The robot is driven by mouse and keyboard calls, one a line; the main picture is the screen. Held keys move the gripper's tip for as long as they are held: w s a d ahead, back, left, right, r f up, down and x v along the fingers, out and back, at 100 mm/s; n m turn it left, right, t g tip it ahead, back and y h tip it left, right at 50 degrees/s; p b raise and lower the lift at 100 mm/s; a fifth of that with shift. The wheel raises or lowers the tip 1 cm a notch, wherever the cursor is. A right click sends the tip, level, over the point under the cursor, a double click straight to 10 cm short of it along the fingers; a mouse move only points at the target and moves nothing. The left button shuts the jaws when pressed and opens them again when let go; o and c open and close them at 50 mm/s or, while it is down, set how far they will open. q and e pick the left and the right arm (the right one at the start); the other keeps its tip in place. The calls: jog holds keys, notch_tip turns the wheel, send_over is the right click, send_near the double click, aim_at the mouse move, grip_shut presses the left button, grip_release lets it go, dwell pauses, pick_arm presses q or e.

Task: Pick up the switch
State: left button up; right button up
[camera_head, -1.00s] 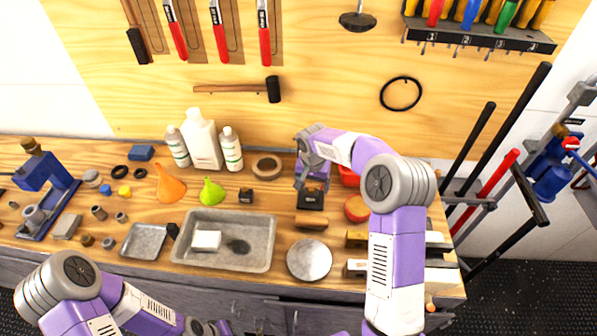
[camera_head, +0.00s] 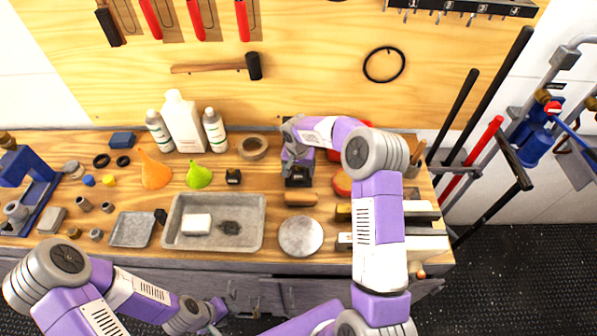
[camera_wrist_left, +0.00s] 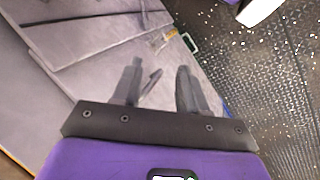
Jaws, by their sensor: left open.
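I cannot tell for sure which object is the switch. A small black block-like item (camera_head: 233,176) on the bench, right of the green funnel, may be it. Another small black item (camera_head: 160,215) touches the corner of the small metal tray. My left gripper (camera_wrist_left: 160,68) is open and empty in the left wrist view, in front of the grey cabinet fronts. In the head view it is low, below the bench's front edge. My right gripper (camera_head: 298,180) points down over the bench behind a wooden block; its fingers and anything between them are hidden.
A grey metal tray (camera_head: 178,238) holds a white block and a dark item. A round metal disc (camera_head: 301,252) lies to its right. White bottles (camera_head: 183,130), an orange funnel (camera_head: 152,172), a green funnel (camera_head: 199,178) and a tape roll (camera_head: 252,140) stand behind. A blue vise (camera_head: 40,190) is at left.

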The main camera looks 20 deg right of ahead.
jog(key=c, duration=1.3)
